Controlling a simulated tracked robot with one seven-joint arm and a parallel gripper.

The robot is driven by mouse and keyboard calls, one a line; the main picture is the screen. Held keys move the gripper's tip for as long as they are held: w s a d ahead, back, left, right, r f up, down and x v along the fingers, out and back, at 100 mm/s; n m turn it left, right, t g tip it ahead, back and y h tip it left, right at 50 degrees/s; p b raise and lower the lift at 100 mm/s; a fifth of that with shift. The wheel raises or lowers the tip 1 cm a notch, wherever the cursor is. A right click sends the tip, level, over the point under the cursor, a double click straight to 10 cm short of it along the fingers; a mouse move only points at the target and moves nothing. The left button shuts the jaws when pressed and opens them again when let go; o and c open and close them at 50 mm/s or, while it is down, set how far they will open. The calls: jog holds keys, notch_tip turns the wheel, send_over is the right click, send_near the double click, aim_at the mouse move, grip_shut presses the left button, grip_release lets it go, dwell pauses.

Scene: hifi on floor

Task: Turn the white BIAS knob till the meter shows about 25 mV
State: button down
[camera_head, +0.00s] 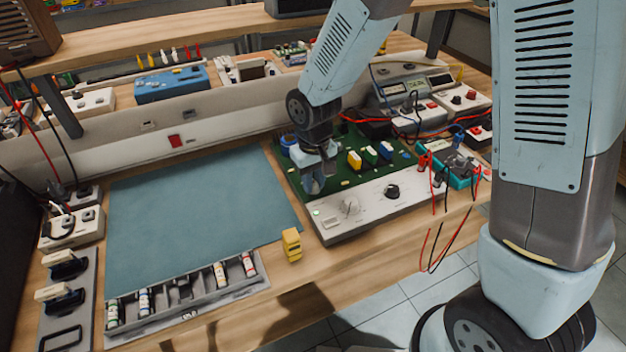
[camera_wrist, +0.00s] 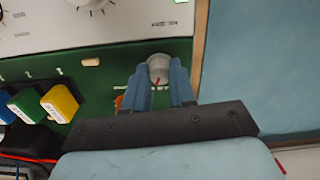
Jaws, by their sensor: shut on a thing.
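In the head view my gripper (camera_head: 314,184) reaches down at the left part of the green board (camera_head: 335,140) and hides the knob. An instrument with small displays (camera_head: 412,86) stands behind the board; I cannot read any value, nor tell whether it is the meter.
A white panel with a dial and a black knob (camera_head: 375,205) lies along the board's front. Yellow, green and blue blocks (camera_wrist: 60,103) stand on the board. Red and black leads (camera_head: 437,245) hang at the right. The blue mat (camera_head: 190,220) is clear.

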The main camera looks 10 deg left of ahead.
aim_at(314, 183)
jog(key=shift+m, duration=0.6)
jog(key=c, duration=0.9)
grip_release()
notch_tip(314, 183, up, 14)
jog(key=shift+f, duration=0.1)
